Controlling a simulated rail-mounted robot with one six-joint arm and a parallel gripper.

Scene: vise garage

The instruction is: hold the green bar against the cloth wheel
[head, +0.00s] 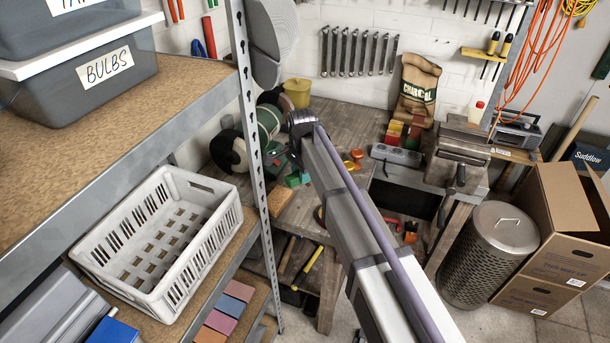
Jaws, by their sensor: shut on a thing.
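A green bench machine (268,124) stands at the back left of the workbench. My arm crosses the picture from the lower right up to a dark joint just right of the machine. I cannot make out my gripper's fingers or anything in them.
A metal shelf post (256,130) stands close in front of the machine. A white crate (165,235) fills the left shelf. A vise (462,150) is on the bench's right end.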

